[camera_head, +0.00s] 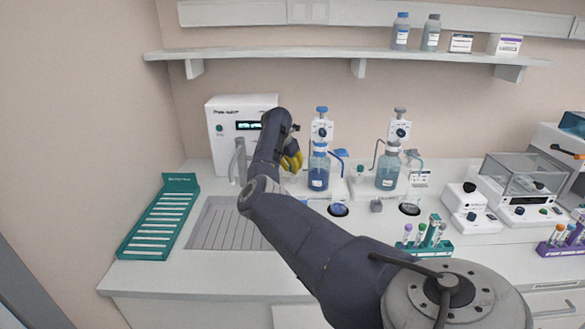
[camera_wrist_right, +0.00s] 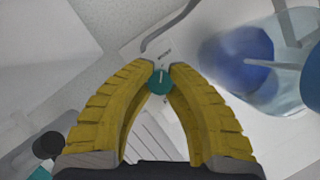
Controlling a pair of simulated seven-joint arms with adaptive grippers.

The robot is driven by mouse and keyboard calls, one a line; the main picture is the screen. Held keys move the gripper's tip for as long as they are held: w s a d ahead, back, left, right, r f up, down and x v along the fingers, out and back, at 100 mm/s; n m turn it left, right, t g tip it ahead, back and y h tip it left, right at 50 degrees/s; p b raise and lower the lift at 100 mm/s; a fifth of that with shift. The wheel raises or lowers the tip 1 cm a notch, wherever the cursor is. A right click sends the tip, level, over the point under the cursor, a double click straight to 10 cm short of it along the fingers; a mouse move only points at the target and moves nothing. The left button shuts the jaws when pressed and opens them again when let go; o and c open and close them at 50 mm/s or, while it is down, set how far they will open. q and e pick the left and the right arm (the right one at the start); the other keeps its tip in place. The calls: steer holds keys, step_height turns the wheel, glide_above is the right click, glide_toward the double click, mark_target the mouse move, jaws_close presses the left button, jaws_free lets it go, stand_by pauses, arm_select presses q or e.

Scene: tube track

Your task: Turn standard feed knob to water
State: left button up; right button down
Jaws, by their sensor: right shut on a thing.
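A small teal round knob (camera_wrist_right: 159,80) with a pale pointer line shows in the wrist view. It sits on a white panel (camera_wrist_right: 166,55) with small print too small to read. My right gripper (camera_wrist_right: 159,72) has its yellow ribbed fingertips closed on the two sides of the knob. In the head view my right gripper (camera_head: 292,162) is beside the left dispenser's bottle, and its own wrist hides the knob there. My left gripper is not in view.
A bottle of blue liquid (camera_head: 318,172) stands just right of the gripper, large in the wrist view (camera_wrist_right: 245,60). A white purifier box (camera_head: 240,112) is behind. A second dispenser bottle (camera_head: 388,172) stands further right. A teal rack (camera_head: 160,220) lies left of the grey drain tray (camera_head: 215,225).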

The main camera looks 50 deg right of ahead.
steer(key=shift+r+m+g, duration=0.1)
steer(key=shift+m+g, duration=0.2)
steer(key=shift+m, duration=0.4)
steer(key=shift+d, duration=0.1)
steer(key=c, duration=1.2)
jaws_free()
steer(key=v, duration=1.2)
